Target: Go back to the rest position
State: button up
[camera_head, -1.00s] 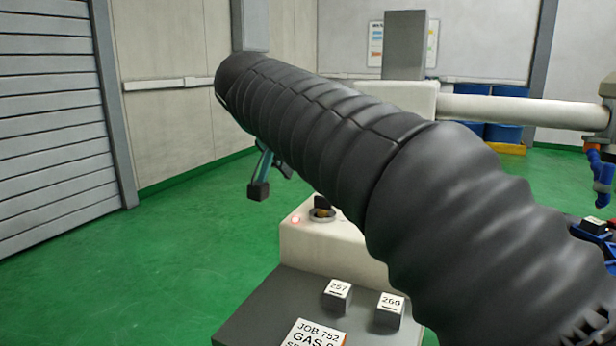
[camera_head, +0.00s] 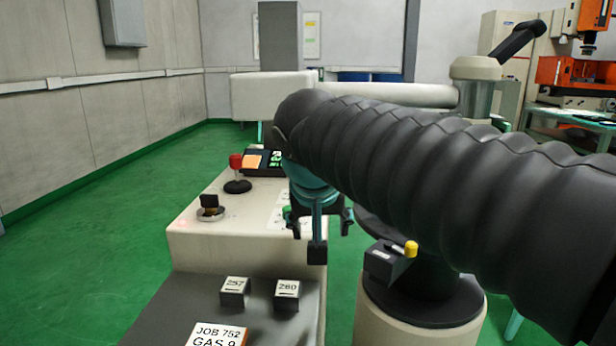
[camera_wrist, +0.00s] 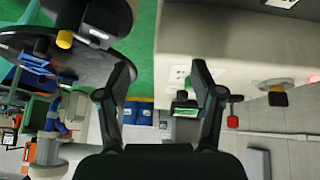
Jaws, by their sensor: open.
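My gripper (camera_head: 318,235) hangs at the end of my black sleeved arm, in the middle of the head view. It points down beside the right edge of the cream bench (camera_head: 220,245). In the wrist view my gripper (camera_wrist: 160,75) shows its two dark fingers spread apart, with nothing between them.
Blocks marked 257 (camera_head: 235,290) and 260 (camera_head: 287,293) and a job card (camera_head: 217,335) lie on the grey ledge. A red-knobbed lever (camera_head: 237,172) and a small screen (camera_head: 262,161) are on the bench. Green floor (camera_head: 100,260) is clear at left.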

jog(key=s+d+f+g, duration=0.1)
jog(key=s+d+f, duration=1.3)
jog(key=s+f, duration=0.3)
jog(key=shift+y, duration=0.4)
